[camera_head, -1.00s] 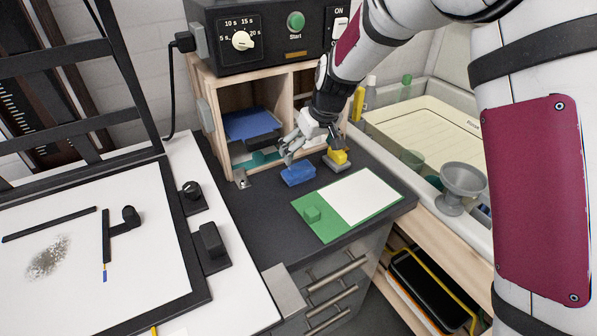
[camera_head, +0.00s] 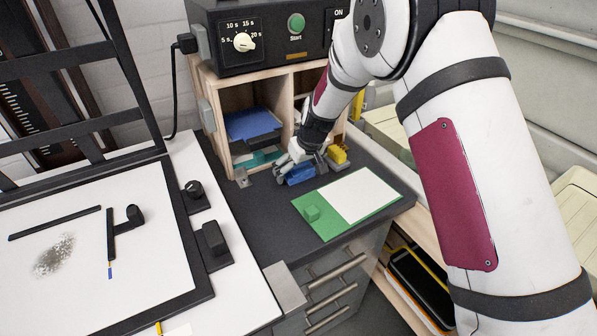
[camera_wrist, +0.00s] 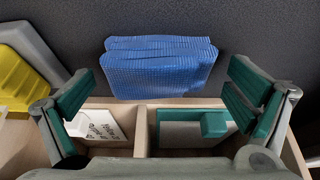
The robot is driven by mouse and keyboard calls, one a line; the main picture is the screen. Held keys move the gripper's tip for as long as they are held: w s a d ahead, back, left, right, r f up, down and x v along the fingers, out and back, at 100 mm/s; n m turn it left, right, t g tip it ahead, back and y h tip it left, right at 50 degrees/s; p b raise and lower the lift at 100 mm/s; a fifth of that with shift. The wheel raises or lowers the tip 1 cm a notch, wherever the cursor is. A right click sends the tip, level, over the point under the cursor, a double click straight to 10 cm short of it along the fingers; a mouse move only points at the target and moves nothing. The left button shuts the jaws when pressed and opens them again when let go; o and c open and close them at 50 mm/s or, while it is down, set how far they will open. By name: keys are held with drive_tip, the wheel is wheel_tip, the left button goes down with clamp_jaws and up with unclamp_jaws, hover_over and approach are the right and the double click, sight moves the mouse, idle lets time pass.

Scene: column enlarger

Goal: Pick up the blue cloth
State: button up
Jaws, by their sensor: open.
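The blue cloth (camera_head: 300,175) lies folded on the dark countertop, in front of the wooden cubby. In the wrist view the cloth (camera_wrist: 160,66) shows its waffle texture and sits between and a little beyond the fingertips. My gripper (camera_head: 298,172) is over the cloth in the head view, with a finger to either side of it. In the wrist view my gripper (camera_wrist: 160,85) is wide open, its green-padded fingers apart from the cloth on both sides. Whether the fingertips touch the countertop is hard to tell.
A yellow block on a grey base (camera_head: 338,154) stands close to the right of my gripper. A green board with a white sheet (camera_head: 362,196) lies in front. The wooden cubby (camera_head: 287,98), under the timer box (camera_head: 268,38), stands behind. Bare countertop (camera_head: 250,215) lies left.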

sight(296, 168)
drive_tip(key=c, duration=1.2)
drive_tip(key=shift+c, duration=0.2)
drive_tip(key=shift+r, duration=0.85)
drive_tip(key=shift+s+a+r+b, duration=0.15)
drive_tip(key=shift+s+r+b, duration=0.05)
drive_tip(key=shift+r, duration=0.3)
drive_tip(key=shift+s+a+r+b, duration=0.1)
drive_tip(key=shift+s+r+b, duration=0.1)
drive_tip(key=shift+r, duration=0.3)
drive_tip(key=s+a, duration=0.2)
drive_tip(key=s, duration=0.2)
drive_tip(key=s+a+r, duration=0.1)
drive_tip(key=s+a, duration=0.1)
drive_tip(key=s, duration=0.3)
drive_tip(key=s+a, duration=0.2)
drive_tip(key=s, duration=0.2)
drive_tip(key=shift+s+a+r, duration=0.15)
drive_tip(key=shift+s+a, duration=0.1)
drive_tip(key=shift+s, duration=0.05)
